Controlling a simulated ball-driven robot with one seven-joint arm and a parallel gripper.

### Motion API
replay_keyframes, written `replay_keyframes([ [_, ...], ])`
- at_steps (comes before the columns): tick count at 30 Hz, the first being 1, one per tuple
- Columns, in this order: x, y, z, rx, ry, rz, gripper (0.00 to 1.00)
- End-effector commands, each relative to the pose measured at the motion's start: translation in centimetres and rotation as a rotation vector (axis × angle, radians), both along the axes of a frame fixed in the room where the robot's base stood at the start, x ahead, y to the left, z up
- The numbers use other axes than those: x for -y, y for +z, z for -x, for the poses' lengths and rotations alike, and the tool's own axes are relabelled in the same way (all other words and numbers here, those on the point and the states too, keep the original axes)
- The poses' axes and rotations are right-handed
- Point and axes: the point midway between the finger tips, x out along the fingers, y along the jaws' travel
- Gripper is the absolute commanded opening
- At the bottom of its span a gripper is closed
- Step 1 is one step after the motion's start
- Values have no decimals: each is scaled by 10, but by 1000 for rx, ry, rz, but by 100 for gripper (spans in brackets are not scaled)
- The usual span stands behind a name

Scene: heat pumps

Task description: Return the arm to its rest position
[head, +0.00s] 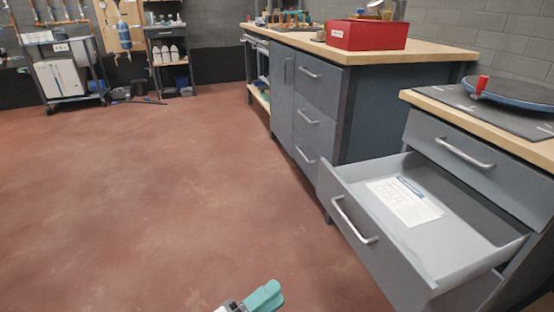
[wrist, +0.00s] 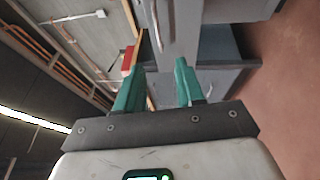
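My gripper (wrist: 158,78) shows in the wrist view with two teal fingers held apart and nothing between them, so it is open. In the head view only one teal fingertip of my gripper (head: 262,297) shows at the bottom edge, over the bare floor; the rest of the arm is out of frame. The gripper is to the left of the open drawer (head: 345,205) and apart from it in the head view. In the wrist view the cabinets appear tilted beyond the fingers.
The pulled-out grey drawer juts into the floor space at right, with a printed sheet (head: 406,200) inside. A wooden-topped workbench (head: 440,51) bears a red box (head: 367,34). A wheeled unit (head: 62,78) and a small shelf (head: 170,58) stand at the back. The reddish floor (head: 150,190) is clear.

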Motion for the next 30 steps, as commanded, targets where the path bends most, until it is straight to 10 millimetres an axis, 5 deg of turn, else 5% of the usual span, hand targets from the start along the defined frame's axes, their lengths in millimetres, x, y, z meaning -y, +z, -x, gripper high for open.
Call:
replay_keyframes([
  [8,48,-29,4,-92,-78,-119,38],
  [17,141,-88,31,-259,-243,-392,38],
  [24,247,-157,114,-423,-457,-865,38],
  [30,284,-176,187,-456,-541,-1243,38],
])
